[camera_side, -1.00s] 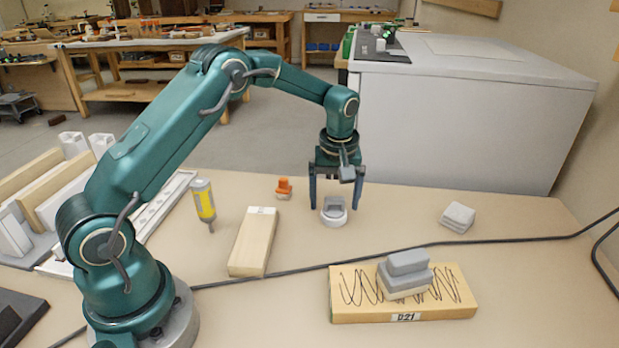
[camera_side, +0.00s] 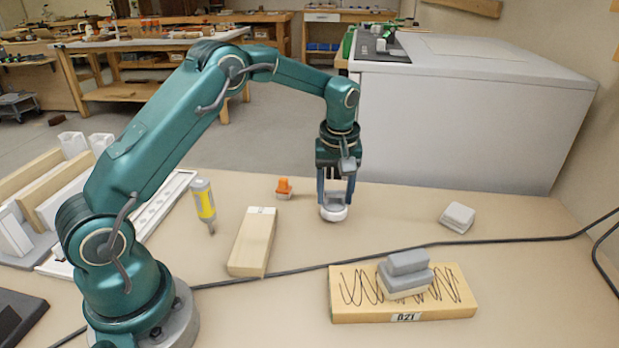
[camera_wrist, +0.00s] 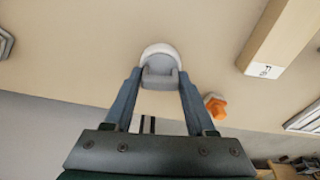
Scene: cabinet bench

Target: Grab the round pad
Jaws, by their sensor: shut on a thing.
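The round pad (camera_side: 333,213) has a white round base and a grey grip block on top. It stands on the bench below my arm in the side view. My gripper (camera_side: 335,201) points down, with its fingers closed against both sides of the grey block. In the wrist view the pad (camera_wrist: 158,50) shows between the fingertips of my gripper (camera_wrist: 159,75), its white rim curving beyond them. The pad appears to rest on the bench top; I cannot see a gap under it.
A wooden block (camera_side: 252,243) and a yellow-grey bottle (camera_side: 204,205) stand left. An orange knob piece (camera_side: 284,188) sits behind. A scribbled board (camera_side: 450,300) bears a grey block (camera_side: 407,272). Another pad (camera_side: 457,217) lies right. A black cable (camera_side: 500,241) crosses the bench.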

